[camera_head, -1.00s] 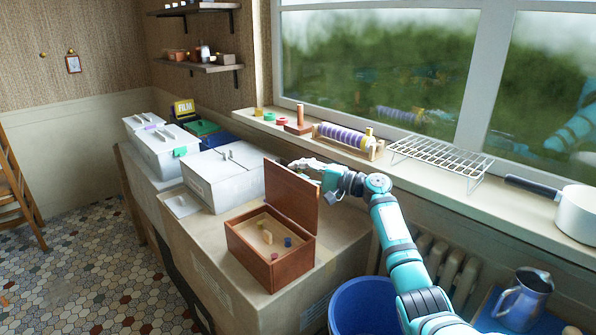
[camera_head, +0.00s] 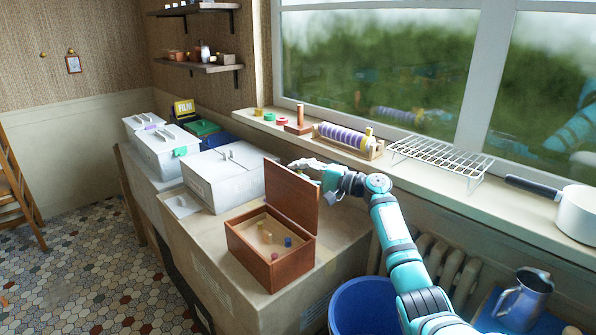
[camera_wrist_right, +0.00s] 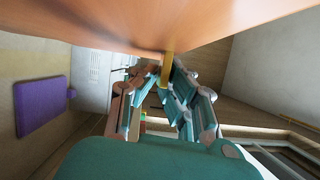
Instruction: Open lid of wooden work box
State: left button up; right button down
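The wooden work box (camera_head: 272,270) stands on a large cardboard box, with several small pegs inside. Its reddish-brown lid (camera_head: 292,197) stands up about vertical at the back edge, so the box is open. My right gripper (camera_head: 308,168) is behind the lid, near its upper edge, partly hidden by it. In the right wrist view the lid's orange-brown surface (camera_wrist_right: 150,22) fills the top. The gripper's fingers (camera_wrist_right: 160,88) are apart, with a narrow yellow piece (camera_wrist_right: 168,68) between or beyond their tips; I cannot tell if they touch it. My left gripper is not in view.
White boxes (camera_head: 222,180) stand left of the work box. The window sill (camera_head: 408,171) behind holds a spool rack (camera_head: 345,138), a wire rack (camera_head: 440,160) and a white pan (camera_head: 578,214). A blue bucket (camera_head: 362,308) stands right of the cardboard box (camera_head: 240,303).

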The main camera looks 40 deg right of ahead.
jog(key=shift+a+f, duration=0.1)
jog(key=shift+f, duration=0.45)
jog(key=c, duration=1.4)
grip_release()
jog(key=shift+d+r, duration=0.1)
jog(key=shift+d, duration=0.1)
jog(key=shift+c, duration=0.2)
jog(key=shift+r, duration=0.15)
jog(key=v, duration=1.2)
jog(key=shift+a, duration=0.1)
